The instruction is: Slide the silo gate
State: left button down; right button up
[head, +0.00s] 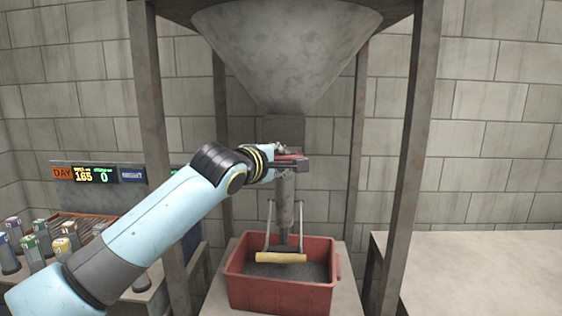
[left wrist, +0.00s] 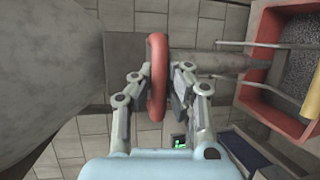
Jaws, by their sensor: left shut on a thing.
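The grey silo cone (head: 288,45) narrows down to a square neck (head: 284,131), with a pipe (head: 285,195) below it. At the neck is a red gate handle (head: 288,157), mostly behind my gripper. In the left wrist view the handle (left wrist: 157,100) is a rounded red bar or loop between my fingers. My left gripper (head: 292,161) is shut on the handle; its fingers also flank it in the left wrist view (left wrist: 159,75). The gate plate itself is hidden. My right gripper is not in view.
A red crate (head: 282,302) with dark grains stands under the pipe. A yellow bar (head: 281,258) on metal rods hangs over it. Steel posts (head: 405,160) flank the silo. Several canisters (head: 62,247) stand at left; a bare table (head: 470,275) is at right.

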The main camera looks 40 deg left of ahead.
pick_arm(q)
jog(key=c, duration=1.3)
grip_release()
jog(key=shift+s, duration=0.1)
jog(key=v, duration=1.2)
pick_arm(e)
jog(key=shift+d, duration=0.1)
